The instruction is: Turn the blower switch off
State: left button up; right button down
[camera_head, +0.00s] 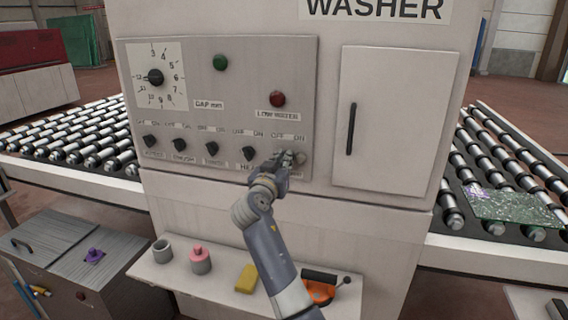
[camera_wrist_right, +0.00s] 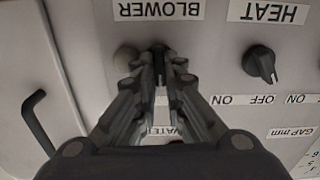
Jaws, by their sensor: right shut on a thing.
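The blower switch (camera_wrist_right: 159,52) is a small black knob on the grey control panel (camera_head: 300,70), above the BLOWER label (camera_wrist_right: 160,10) in the real upright sense; the wrist picture is upside down. My right gripper (camera_wrist_right: 158,62) is shut on this switch, with a fingertip on each side of it. In the head view my right gripper (camera_head: 286,160) covers the switch at the lower right of the panel, under the OFF and ON labels. The fingers hide which way the switch points. My left gripper is not in view.
The heat switch (camera_head: 249,153) and several similar black switches line up to the left. A pale round knob (camera_head: 301,158) sits close on the right. A cabinet door (camera_head: 390,120) is beside the panel. A shelf (camera_head: 225,290) with small items juts out below.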

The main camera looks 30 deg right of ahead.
jog(key=n, duration=0.3)
jog(key=n+p, duration=0.1)
jog(key=n, duration=0.2)
jog(key=shift+w+a, duration=0.15)
jog(key=shift+n, duration=0.3)
jog(key=c, duration=1.7)
grip_release()
jog(key=shift+a+f, duration=0.1)
jog(key=v, duration=1.2)
